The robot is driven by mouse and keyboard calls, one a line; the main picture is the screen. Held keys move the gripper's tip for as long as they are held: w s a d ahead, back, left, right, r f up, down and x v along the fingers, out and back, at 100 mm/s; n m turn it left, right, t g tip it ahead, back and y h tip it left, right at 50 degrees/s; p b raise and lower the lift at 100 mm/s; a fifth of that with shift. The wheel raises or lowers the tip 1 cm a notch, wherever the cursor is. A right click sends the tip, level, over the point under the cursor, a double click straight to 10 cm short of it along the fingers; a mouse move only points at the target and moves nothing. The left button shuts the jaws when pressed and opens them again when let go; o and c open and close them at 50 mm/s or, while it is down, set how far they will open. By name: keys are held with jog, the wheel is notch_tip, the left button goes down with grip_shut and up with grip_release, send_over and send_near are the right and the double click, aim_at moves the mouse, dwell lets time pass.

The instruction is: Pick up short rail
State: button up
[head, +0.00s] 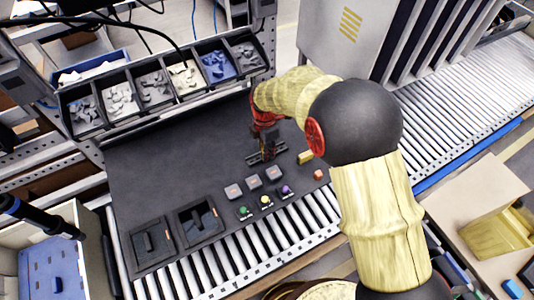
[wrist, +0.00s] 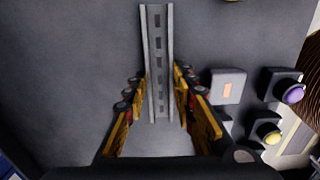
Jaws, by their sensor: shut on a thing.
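The short rail (wrist: 158,40) is a grey slotted strip. In the wrist view it runs away from me, its near end between the fingers of my gripper (wrist: 159,88). The yellow and red fingers stand on both sides of it, shut on it. In the head view the rail (head: 254,159) shows as a small grey piece at the tip of my gripper (head: 264,150), over the dark work mat (head: 165,165). I cannot tell whether it touches the mat. My arm hides part of the area to the right.
Bins of small parts (head: 155,86) line the back of the mat. Grey blocks (head: 253,182) and coloured buttons (head: 265,201) lie in front of my gripper, near a yellow block (head: 305,157). Two dark trays (head: 201,219) sit at front left. The mat's left middle is clear.

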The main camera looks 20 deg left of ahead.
grip_shut()
jog(key=shift+r, duration=0.15)
